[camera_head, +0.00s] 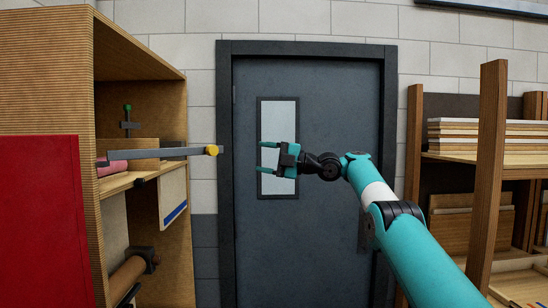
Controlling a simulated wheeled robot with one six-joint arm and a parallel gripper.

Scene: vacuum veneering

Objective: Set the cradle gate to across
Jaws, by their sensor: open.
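A flat grey bar (170,153) with a yellow knob (212,150) at its end sticks out to the right from the wooden cabinet on the left. It looks like the cradle gate, and it lies nearly level. My gripper (263,157) is to the right of the knob in the picture, at about the same height. Its teal fingers point left and are open and empty. A clear gap shows between the fingertips and the knob.
The wooden cabinet (140,65) has a red panel (42,215), a green-topped lever (128,112) and a brown roll (127,277) low down. A dark door (305,245) stands behind my gripper. A wooden rack (487,165) with stacked boards stands right.

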